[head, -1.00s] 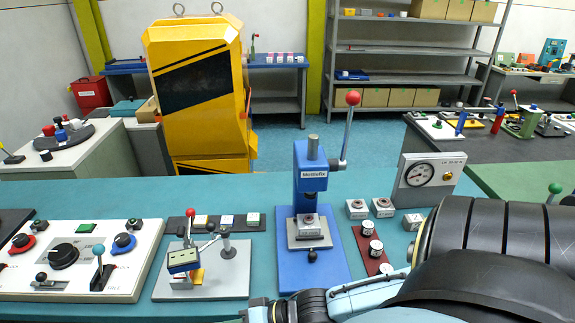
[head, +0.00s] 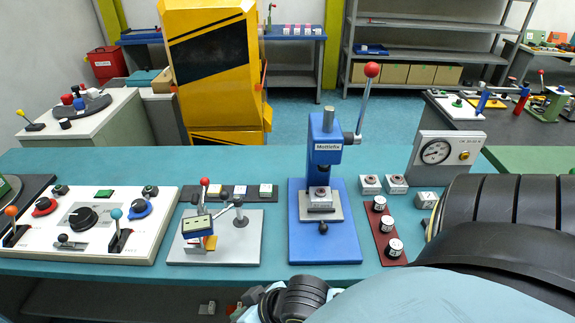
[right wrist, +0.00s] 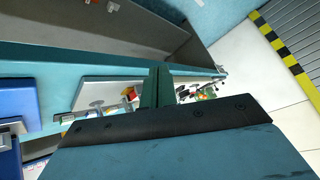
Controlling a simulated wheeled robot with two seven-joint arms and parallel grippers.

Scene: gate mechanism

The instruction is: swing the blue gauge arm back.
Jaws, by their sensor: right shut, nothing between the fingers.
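The gauge fixture stands on a light grey plate (head: 245,250) on the teal bench. It carries a small gauge with a pale display (head: 197,225), an upright red-knobbed lever (head: 205,184) and a short post (head: 239,214). A thin arm with a dark knob reaches from the gauge towards the post; its blue colour is not clear at this size. The right wrist view shows the plate (right wrist: 95,88) left of my right gripper (right wrist: 158,72), partly hidden behind it. That gripper is shut and empty, apart from the fixture. In the head view my right wrist is low, at the bench's front edge.
A blue press (head: 325,150) with a red-knobbed lever stands right of the fixture. A white control panel (head: 150,240) lies to its left. A block strip (head: 235,188) lies behind it. A dial gauge box (head: 462,148) stands further right. A shelf runs below the bench.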

